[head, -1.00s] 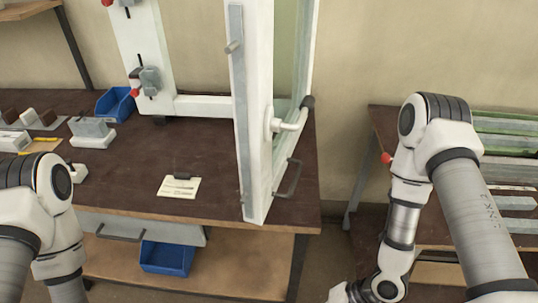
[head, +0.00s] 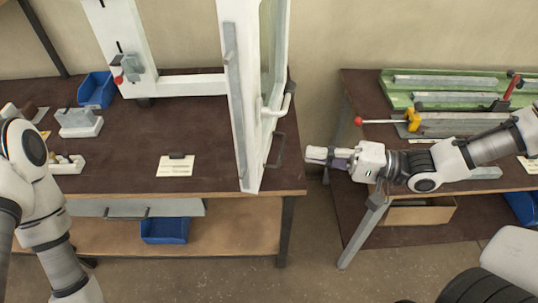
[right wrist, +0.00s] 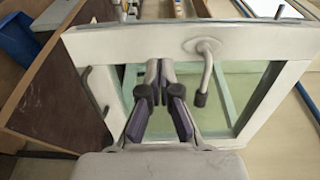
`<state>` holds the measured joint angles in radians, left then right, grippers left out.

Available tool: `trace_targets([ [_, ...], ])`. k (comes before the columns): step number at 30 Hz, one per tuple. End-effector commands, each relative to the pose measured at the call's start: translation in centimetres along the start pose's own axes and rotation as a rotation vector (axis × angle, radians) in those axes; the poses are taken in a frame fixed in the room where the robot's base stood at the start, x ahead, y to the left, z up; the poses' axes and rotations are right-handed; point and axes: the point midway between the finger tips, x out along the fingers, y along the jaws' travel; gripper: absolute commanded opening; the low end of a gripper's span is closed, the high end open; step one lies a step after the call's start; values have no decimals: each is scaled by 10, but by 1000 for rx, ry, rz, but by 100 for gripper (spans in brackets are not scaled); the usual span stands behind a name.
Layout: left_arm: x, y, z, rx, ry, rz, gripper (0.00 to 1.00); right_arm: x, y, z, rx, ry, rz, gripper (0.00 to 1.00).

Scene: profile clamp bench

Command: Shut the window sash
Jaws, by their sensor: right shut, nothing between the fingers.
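The white window sash (head: 237,80) stands swung open toward me on the dark bench, seen nearly edge-on in the head view. Its glazed face turns right and fills the right wrist view (right wrist: 110,48). A lever handle with a dark grip (head: 287,100) sticks out from it; it also shows in the right wrist view (right wrist: 205,72). The white fixed frame (head: 190,86) stands behind at the left. My right gripper (head: 309,154) is shut and empty, right of the sash and apart from it. My left gripper is out of view; only its arm shows.
A second bench (head: 355,90) at the right holds a green tray (head: 392,98) of profiles and a clamp with a yellow part (head: 413,119). A gap separates the benches. A card (head: 175,168) and blue bin (head: 97,89) lie on the left bench.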

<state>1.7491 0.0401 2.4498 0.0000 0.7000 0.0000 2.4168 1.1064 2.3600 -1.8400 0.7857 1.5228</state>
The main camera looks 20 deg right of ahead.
Motion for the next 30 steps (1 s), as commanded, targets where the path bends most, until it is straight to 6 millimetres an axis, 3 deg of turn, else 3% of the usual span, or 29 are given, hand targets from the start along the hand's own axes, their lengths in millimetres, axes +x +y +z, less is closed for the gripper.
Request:
trace_targets([
  [2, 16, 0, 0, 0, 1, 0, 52, 11, 8, 1, -2, -3, 8, 0],
  [8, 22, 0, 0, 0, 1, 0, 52, 36, 4, 1, -1, -1, 9, 0],
  [21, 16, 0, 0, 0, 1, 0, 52, 93, 0, 0, -1, 1, 6, 0],
  [30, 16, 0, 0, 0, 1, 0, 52, 100, 0, 0, 0, 5, 2, 0],
])
